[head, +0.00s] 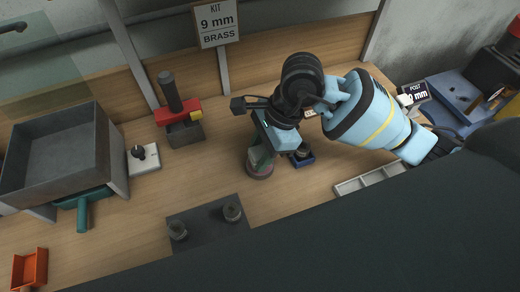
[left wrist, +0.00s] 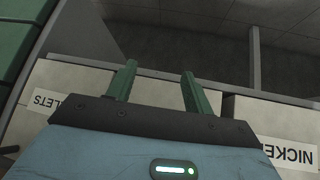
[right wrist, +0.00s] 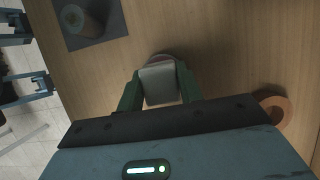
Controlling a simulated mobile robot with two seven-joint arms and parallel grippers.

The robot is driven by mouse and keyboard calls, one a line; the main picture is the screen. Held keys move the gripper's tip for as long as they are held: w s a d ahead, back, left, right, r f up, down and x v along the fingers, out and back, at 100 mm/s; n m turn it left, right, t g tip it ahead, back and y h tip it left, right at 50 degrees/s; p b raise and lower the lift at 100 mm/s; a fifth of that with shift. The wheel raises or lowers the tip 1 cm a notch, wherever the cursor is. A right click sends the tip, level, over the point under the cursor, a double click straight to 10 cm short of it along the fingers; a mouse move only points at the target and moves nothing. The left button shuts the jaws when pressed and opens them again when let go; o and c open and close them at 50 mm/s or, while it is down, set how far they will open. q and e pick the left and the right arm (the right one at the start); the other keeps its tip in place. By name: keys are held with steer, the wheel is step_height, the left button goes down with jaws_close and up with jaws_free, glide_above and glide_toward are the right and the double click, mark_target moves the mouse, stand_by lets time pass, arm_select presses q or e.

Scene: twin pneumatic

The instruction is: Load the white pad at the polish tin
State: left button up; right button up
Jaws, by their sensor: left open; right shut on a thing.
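My right gripper (head: 262,150) is shut on a pale, whitish block-shaped pad (right wrist: 160,84), which sits between its green fingertips in the right wrist view. A round tin (head: 259,173) with a pinkish rim stands on the bench directly below the fingertips in the head view. Its reddish edge (right wrist: 160,57) shows just beyond the pad in the right wrist view. I cannot tell whether the pad touches the tin. My left gripper (left wrist: 157,88) is open and empty in the left wrist view; it does not show in the head view.
A dark mat (head: 205,222) with two metal pieces lies front left. A grey bin (head: 55,160), a red-topped stand (head: 180,115) and an orange tray (head: 29,268) are leftward. An orange-brown ring (right wrist: 283,112) lies near my right gripper.

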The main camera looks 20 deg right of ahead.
mark_target(253, 154)
arm_select(q)
steer(key=shift+s+f+b, duration=0.3)
steer(key=shift+s+f, duration=0.1)
steer(key=shift+f, duration=0.05)
arm_select(e)
steer(key=shift+f, duration=0.65)
stand_by(1.0)
steer(key=shift+r, duration=0.1)
steer(key=shift+r+p, duration=1.4)
steer(key=shift+r, duration=1.4)
steer(key=shift+r+p, duration=0.3)
steer(key=shift+r, duration=0.45)
arm_select(q)
steer(key=shift+t, duration=0.4)
steer(key=w+r, duration=0.1)
steer(key=r, duration=0.1)
steer(key=w+r, duration=0.2)
steer(key=shift+w+r, duration=0.15)
steer(key=shift+r, duration=0.2)
steer(key=shift+r, duration=0.1)
arm_select(e)
steer(key=shift+s+f, duration=0.1)
